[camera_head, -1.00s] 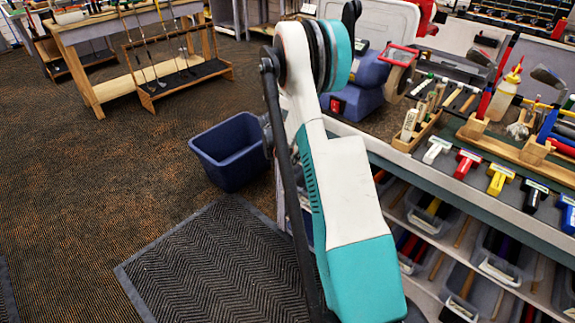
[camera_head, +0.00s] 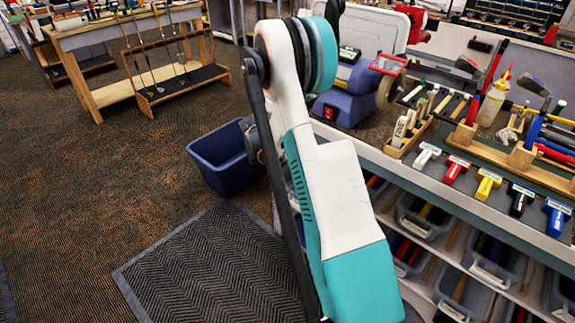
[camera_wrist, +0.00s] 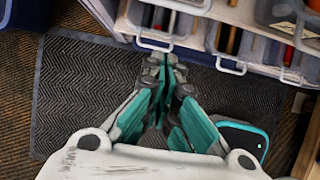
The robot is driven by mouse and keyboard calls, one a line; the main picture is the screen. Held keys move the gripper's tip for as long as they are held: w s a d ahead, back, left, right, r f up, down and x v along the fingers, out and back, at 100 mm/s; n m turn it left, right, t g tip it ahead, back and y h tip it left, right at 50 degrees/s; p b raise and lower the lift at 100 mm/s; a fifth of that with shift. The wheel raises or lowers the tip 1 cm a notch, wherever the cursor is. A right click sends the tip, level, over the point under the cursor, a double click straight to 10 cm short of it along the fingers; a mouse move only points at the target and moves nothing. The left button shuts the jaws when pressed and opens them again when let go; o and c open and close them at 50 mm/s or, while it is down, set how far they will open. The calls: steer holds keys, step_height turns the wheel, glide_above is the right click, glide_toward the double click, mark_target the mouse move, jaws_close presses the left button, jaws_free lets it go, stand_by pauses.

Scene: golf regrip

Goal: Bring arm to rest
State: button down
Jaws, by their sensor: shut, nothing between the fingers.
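My gripper (camera_wrist: 165,72) shows in the wrist view with its teal and grey fingers together and nothing between them. It points down past the front of the bench shelves, over the dark floor mat (camera_wrist: 85,95). In the head view my white and teal arm stands folded in the middle, in front of the workbench (camera_head: 440,190). The arm hides part of the bench and floor, and the gripper itself does not show there.
A blue bin (camera_head: 225,157) stands on the carpet left of my arm. Several scrapers, a club rack (camera_head: 175,72) and grey bins (camera_head: 425,215) under the bench are in view. The carpet at left is clear. In the wrist view, bins (camera_wrist: 235,45) sit close beyond the fingertips.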

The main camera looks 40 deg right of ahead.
steer(key=p+v, duration=0.1)
steer(key=v, duration=0.4)
steer(key=s+a+r+m+t+y+p, duration=0.15)
steer(key=a+r+m, duration=0.45)
steer(key=a+r, duration=0.6)
steer(key=s+a+r+m+t+y, duration=0.1)
steer(key=s+a+r+m+t, duration=0.3)
steer(key=a+r, duration=0.75)
steer(key=s+a+m+y, duration=0.1)
steer(key=s+a+m, duration=0.2)
steer(key=s, duration=0.3)
steer(key=s+a+m+t, duration=0.1)
steer(key=s+a+m, duration=0.2)
steer(key=s, duration=0.4)
steer(key=s+a+m+y+b, duration=0.1)
steer(key=s+a+m, duration=0.1)
steer(key=s+a, duration=0.2)
steer(key=s, duration=0.2)
steer(key=shift+s+a+r+m+y, duration=0.25)
steer(key=shift+s+r+m+y, duration=0.1)
steer(key=shift+m, duration=0.05)
